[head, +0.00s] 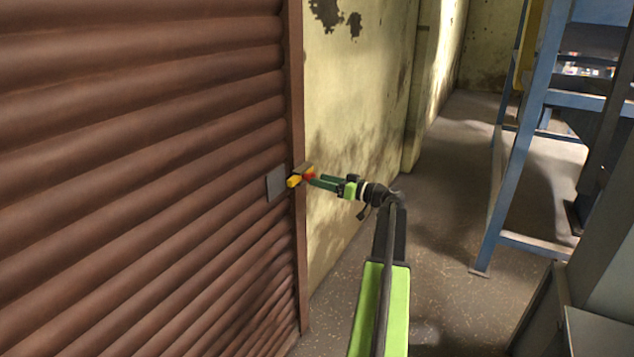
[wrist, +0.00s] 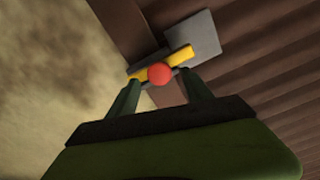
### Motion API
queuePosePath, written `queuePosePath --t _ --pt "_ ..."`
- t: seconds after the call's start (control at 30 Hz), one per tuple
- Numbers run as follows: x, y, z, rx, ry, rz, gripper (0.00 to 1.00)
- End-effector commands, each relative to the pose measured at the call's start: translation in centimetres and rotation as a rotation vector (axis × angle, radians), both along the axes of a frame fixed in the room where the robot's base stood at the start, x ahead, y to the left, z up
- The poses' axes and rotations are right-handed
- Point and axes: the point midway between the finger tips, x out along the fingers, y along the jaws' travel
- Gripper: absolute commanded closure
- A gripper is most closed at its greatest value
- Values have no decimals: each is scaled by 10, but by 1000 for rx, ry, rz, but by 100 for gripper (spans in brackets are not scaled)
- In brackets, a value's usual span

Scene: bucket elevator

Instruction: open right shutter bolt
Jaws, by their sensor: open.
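The right shutter bolt is a yellow bar (head: 294,181) with a red knob (head: 309,174), at the right edge of the brown shutter (head: 140,170). A grey plate (head: 276,183) sits on the shutter beside it. In the wrist view the yellow bar (wrist: 181,56) runs slantwise in front of the grey plate (wrist: 195,36), and the red knob (wrist: 159,74) faces me. My gripper (head: 314,180) is at the bolt from the right. Its green fingers are open, one on each side of the knob (wrist: 160,88); I cannot tell whether they touch it.
The brown frame post (head: 297,120) runs down the shutter's edge. A stained yellow wall (head: 350,100) stands right of it. A blue metal frame (head: 515,170) stands further right. The speckled floor (head: 440,220) between is clear.

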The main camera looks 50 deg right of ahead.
Motion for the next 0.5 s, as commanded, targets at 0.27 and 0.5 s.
queuePosePath --t 0.27,0.5 --pt "18 4 0 0 0 -1 41" --pt "17 4 0 0 0 -1 49"
